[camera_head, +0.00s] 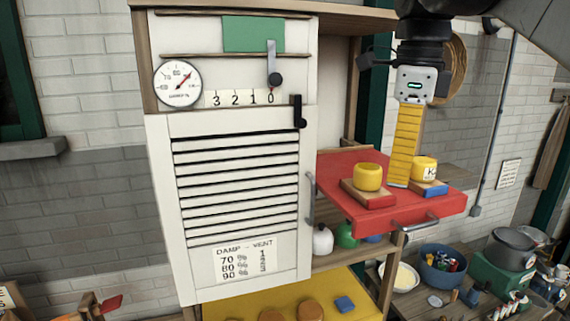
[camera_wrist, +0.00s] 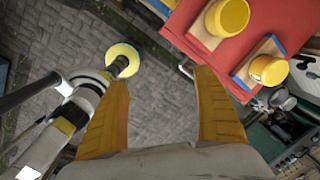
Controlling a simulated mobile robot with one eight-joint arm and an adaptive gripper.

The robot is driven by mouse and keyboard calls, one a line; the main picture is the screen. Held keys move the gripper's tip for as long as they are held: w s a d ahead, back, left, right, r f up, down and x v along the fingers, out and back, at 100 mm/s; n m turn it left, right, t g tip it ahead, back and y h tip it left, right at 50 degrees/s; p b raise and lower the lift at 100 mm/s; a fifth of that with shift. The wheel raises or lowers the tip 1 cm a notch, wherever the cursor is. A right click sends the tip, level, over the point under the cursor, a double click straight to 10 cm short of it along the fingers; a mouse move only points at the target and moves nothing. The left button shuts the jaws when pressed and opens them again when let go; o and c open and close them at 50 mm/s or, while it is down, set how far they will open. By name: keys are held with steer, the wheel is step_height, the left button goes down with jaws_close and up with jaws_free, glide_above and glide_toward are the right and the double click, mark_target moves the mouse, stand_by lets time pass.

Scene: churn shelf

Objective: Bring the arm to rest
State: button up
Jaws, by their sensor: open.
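My gripper (camera_head: 400,183) hangs down at the right of the head view, with its yellow ribbed fingers in front of the red shelf. In the wrist view its two fingers (camera_wrist: 160,78) stand wide apart, with nothing between them but paved floor below. The red shelf (camera_wrist: 205,65) lies beyond the fingertips there, up and to the right. My gripper holds nothing. From the head view alone I cannot tell how far the fingertips are from the shelf.
The red pull-out shelf (camera_head: 338,168) bears a yellow cup (camera_head: 368,177) on a red-edged block and another yellow cup (camera_head: 423,167) on a blue-edged block. A white louvred cabinet door (camera_head: 235,205) is at left. Bowls and a pot (camera_head: 510,246) crowd the lower right.

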steer(key=s+f+n+t, duration=0.2)
steer(key=s+f+n, duration=0.2)
steer(key=f+n, duration=0.5)
steer(key=s+f+n+t, duration=0.2)
steer(key=s+f+n, duration=0.3)
steer(key=f, duration=0.7)
steer(key=s+f+n+t, duration=0.2)
steer(key=s+f+n, duration=0.2)
steer(key=f+n, duration=0.55)
step_height(320, 180, down, 38)
steer(key=b, duration=3.7)
steer(key=shift+w+r, duration=0.25)
steer(key=shift+w, duration=0.2)
steer(key=shift+r+m, duration=0.1)
steer(key=shift+m, duration=0.15)
